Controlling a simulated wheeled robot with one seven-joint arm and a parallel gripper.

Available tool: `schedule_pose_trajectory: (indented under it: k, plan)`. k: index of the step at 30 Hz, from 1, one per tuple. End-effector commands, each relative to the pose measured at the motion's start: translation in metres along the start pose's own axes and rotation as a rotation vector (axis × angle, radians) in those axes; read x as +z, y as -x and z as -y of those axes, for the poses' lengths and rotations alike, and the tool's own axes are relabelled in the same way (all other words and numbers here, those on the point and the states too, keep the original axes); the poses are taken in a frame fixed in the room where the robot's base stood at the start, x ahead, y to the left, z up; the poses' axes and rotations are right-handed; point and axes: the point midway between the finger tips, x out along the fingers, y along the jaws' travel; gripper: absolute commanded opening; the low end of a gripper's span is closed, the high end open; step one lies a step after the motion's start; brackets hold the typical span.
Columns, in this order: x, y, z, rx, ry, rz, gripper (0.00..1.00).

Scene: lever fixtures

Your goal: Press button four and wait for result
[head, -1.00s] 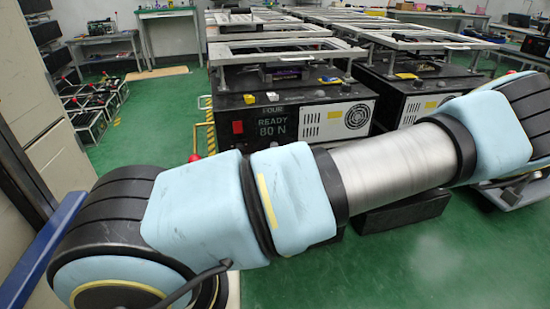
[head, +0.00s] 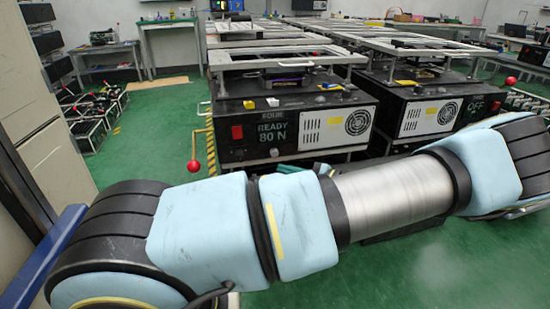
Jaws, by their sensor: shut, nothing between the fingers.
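The dark machine (head: 212,150) labelled FOUR stands in the middle of the head view, with its front facing me. Its display (head: 272,132) reads READY 80 N. A red square button (head: 237,132) sits on the front, left of the display. A yellow block (head: 249,104) and a white block (head: 272,102) sit along its top front edge. Which of these is the task's button four is not clear. My arm crosses the lower part of the picture and hides the floor in front of the machine. My gripper is out of the frame.
A second machine (head: 410,92) with a display reading OFF (head: 475,106) stands to the right. A red ball (head: 194,166) on a lever is left of machine FOUR, and another red ball (head: 510,81) is at the right. A blue bar (head: 45,255) is at lower left. Green floor (head: 152,145) is open at left.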

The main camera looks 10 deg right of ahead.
Motion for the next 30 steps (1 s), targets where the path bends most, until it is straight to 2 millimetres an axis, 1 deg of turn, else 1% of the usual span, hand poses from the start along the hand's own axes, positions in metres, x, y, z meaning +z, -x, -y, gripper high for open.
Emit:
schedule_pose_trajectory:
  k: [1,6,12,30]
  plan:
    - [-0.005,-0.006,0.001,0.002,0.001,0.001,0.0]
    - [-0.014,-0.02,0.013,0.001,0.001,0.002,0.0]
    - [-0.021,-0.029,0.02,0.0,-0.001,0.001,0.0]
    - [-0.022,-0.03,0.022,0.0,-0.001,0.0,0.0]
